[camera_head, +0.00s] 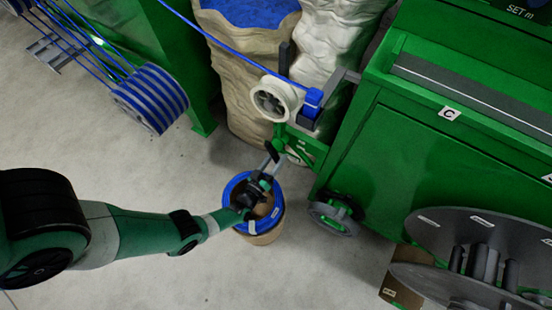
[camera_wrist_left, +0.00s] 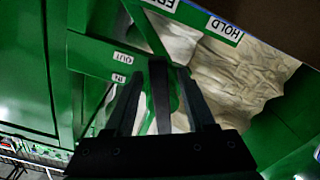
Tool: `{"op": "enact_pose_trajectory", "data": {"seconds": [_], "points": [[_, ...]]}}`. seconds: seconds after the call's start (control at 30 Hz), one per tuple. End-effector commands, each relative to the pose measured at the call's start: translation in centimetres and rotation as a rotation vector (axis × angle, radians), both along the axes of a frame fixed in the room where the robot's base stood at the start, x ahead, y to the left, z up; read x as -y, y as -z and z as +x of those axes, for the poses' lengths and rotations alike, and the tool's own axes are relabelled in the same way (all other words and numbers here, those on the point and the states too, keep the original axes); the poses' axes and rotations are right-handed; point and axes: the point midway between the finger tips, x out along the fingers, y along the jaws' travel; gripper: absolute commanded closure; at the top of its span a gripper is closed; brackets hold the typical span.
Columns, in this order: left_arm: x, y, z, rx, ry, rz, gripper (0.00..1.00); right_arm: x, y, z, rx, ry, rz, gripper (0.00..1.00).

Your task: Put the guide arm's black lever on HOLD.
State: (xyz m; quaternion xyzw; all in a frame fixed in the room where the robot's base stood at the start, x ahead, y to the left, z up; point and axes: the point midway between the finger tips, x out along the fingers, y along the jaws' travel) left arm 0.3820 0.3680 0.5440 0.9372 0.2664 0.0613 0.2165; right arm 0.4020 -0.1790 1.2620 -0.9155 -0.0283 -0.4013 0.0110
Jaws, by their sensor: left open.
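The black lever (camera_wrist_left: 158,95) stands between the fingers of my left gripper (camera_wrist_left: 160,98) in the left wrist view. The fingers are open on either side of it, and I cannot tell whether either touches it. A white HOLD label (camera_wrist_left: 224,30) is up and to the right of the lever; another label beside it (camera_wrist_left: 163,4) is cut off by the frame edge. My right gripper is not in view.
A large green cabinet (camera_head: 400,150) with wheels stands to the right. Blue cable (camera_head: 225,45) runs across to a pale pulley (camera_head: 271,99); a blue coil (camera_head: 150,97) is at the upper left.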

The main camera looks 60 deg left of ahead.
Motion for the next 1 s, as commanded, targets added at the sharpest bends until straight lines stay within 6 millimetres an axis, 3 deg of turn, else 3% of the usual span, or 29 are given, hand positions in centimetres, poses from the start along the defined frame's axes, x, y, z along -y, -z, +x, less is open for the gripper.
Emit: {"op": "enact_pose_trajectory", "data": {"seconds": [0.23, 0.57, 1.0], "points": [[-0.08, -0.06, 0.14, 0.0, 0.0, 0.0, 0.45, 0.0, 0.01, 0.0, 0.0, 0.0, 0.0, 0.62], [-0.06, -0.05, 0.13, 0.0, 0.001, 0.0, 1.0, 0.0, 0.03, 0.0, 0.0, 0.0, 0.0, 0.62], [-0.05, -0.07, 0.13, 0.001, 0.0, 0.001, 1.0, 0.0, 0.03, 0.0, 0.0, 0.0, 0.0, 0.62]]}}
